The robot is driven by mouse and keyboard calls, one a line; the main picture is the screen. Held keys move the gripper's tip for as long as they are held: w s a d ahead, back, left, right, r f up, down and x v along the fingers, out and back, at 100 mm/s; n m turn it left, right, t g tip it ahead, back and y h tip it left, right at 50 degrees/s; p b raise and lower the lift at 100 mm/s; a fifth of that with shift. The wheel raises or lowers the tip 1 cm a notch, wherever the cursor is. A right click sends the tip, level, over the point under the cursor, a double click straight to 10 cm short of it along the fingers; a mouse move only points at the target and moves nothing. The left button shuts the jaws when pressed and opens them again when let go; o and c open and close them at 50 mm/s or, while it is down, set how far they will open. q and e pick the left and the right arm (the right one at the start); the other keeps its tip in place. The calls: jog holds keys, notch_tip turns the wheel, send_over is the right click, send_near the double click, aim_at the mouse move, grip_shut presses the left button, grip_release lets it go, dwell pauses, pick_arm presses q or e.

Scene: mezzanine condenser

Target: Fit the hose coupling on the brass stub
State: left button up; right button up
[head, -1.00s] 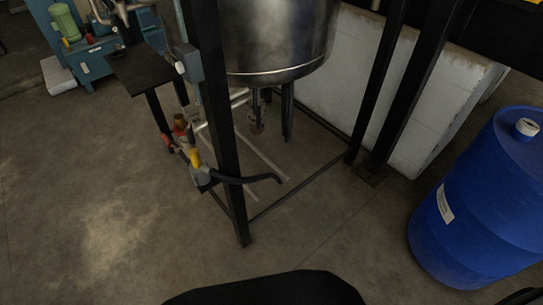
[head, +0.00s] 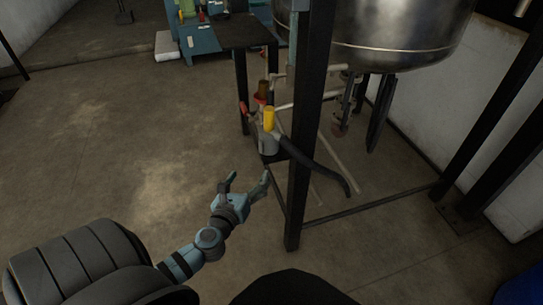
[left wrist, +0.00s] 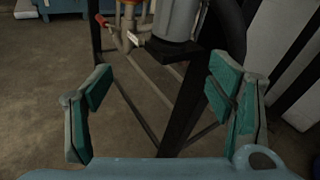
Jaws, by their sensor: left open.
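The grey hose coupling (head: 268,142) with a yellow top (head: 269,118) sits on a small dark bracket by the black frame post. A black hose (head: 318,166) runs from it to the right past the post. A brownish, brass-like fitting (head: 263,89), which looks like the stub, is on the pipework just behind, with red parts beside it. The coupling appears apart from it. My left gripper (head: 247,184) is open and empty, below and in front of the coupling. In the left wrist view the grey coupling body (left wrist: 177,20) is beyond the open fingers (left wrist: 160,86). My right gripper is out of view.
The black post (head: 302,150) stands close right of the coupling. A steel tank (head: 405,35) hangs above the frame. A dark side table (head: 245,32) stands behind. A blue barrel (head: 519,270) is at the right edge. The floor on the left is clear.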

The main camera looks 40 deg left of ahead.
aim_at(266, 142)
pick_arm(q)
jog(key=w+a+r, duration=0.1)
jog(key=w, duration=0.3)
jog(key=w+r+m+t+b, duration=0.1)
jog(key=w+r, duration=0.1)
jog(key=w, duration=0.2)
jog(key=w+a+r+m, duration=0.1)
jog(key=w, duration=0.3)
jog(key=shift+w+a+r+t, duration=0.1)
jog(key=shift+a+r+t, duration=0.15)
jog(key=shift+a+t, duration=0.1)
jog(key=shift+b+x, duration=0.35)
jog(key=shift+x, duration=0.8)
jog(key=c, duration=1.5)
jog(key=shift+c, duration=1)
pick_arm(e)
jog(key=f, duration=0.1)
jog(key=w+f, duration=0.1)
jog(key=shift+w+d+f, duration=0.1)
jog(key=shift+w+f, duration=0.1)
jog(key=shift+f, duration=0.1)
